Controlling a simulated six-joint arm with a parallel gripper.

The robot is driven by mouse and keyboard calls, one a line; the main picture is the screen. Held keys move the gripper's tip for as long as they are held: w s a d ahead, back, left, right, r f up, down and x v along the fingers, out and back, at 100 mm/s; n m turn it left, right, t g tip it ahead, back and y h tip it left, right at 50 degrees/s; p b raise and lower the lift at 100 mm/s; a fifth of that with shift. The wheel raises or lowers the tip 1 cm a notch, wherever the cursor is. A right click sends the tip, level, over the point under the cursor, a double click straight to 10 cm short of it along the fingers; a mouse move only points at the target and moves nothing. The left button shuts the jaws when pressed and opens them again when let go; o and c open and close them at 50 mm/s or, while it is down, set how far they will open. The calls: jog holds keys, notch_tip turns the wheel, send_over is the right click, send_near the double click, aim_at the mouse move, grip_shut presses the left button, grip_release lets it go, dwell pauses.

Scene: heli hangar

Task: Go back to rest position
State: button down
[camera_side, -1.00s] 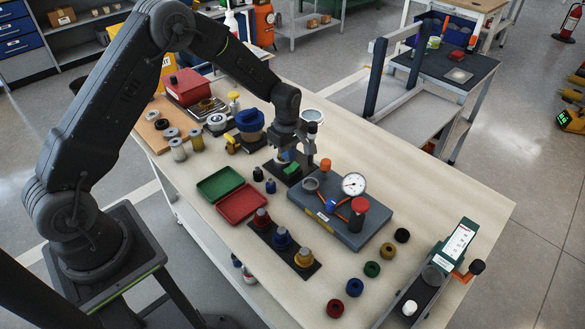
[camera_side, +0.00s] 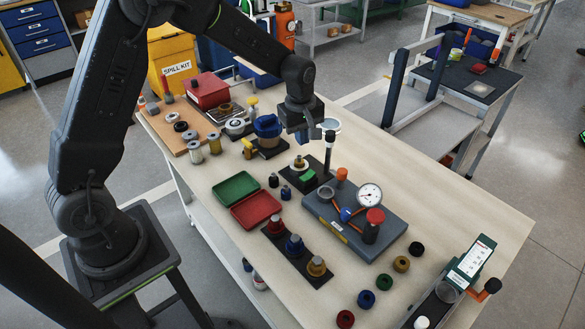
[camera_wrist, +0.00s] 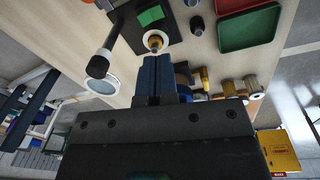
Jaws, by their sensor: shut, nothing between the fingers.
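My gripper (camera_side: 302,135) hangs above the table in the side view, pointing down and holding nothing. In the wrist view its blue fingers (camera_wrist: 153,75) are pressed together. Below it is a black plate (camera_side: 318,173) with a green square (camera_side: 308,175) and a small pale-and-brass piece (camera_side: 299,163) on it. In the wrist view that piece (camera_wrist: 155,41) shows just beyond the fingertips, and a gap in height shows in the side view.
A black post (camera_side: 329,150) with a round lens stands close right of my gripper. A blue-topped part (camera_side: 267,127) stands left. A grey gauge block (camera_side: 355,225), green tray (camera_side: 235,187) and red tray (camera_side: 256,209) lie nearer. The table's right side has bare room.

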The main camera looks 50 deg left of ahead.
jog(key=s+d+r+m+t, duration=0.2)
jog(key=s+r+m, duration=0.4)
jog(key=r, duration=0.4)
jog(key=s+d+r+m+t, duration=0.1)
jog(key=s+r+m, duration=0.2)
jog(key=s, duration=0.7)
jog(key=s+d+r+m+t, duration=0.1)
jog(key=s+r+m, duration=0.3)
jog(key=s, duration=0.6)
jog(key=shift+s+d+m+t, duration=0.25)
jog(key=shift+d+m+t, duration=0.15)
jog(key=shift+m, duration=0.8)
jog(key=c, duration=1.8)
grip_release()
jog(key=shift+r, duration=0.15)
